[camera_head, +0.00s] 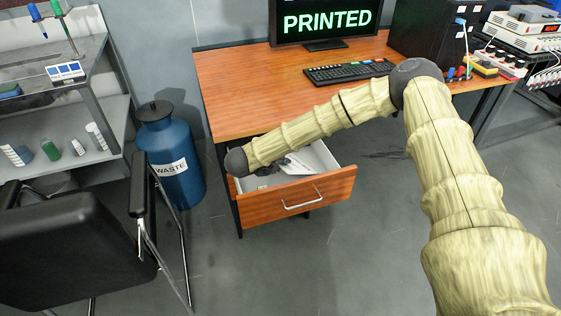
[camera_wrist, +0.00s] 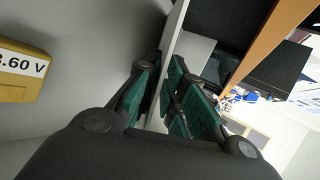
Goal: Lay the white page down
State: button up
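My gripper (camera_wrist: 162,66) shows in the wrist view with two dark fingers and teal pads. The fingertips stand apart, and a pale strip (camera_wrist: 176,28) shows in the gap. I cannot tell whether this strip is a drawer wall or a page edge. In the head view my arm reaches down to the open desk drawer (camera_head: 325,190), and its end is mostly hidden there. A whitish piece (camera_head: 299,165) shows in the drawer beside my wrist. I cannot tell whether it is the white page. No page is clearly seen in the wrist view.
A yellow meter reading ".60 V" (camera_wrist: 22,75) is at the left of the wrist view. The desk (camera_head: 245,95) bears a keyboard (camera_head: 350,72) and a monitor (camera_head: 325,22) showing "PRINTED". A blue waste drum (camera_head: 172,155) and black chair (camera_head: 75,245) stand left.

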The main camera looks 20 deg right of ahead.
jog(key=shift+o, duration=0.8)
jog(key=shift+r, duration=0.15)
jog(key=v, duration=1.2)
jog(key=shift+s, duration=0.1)
dwell(0.3)
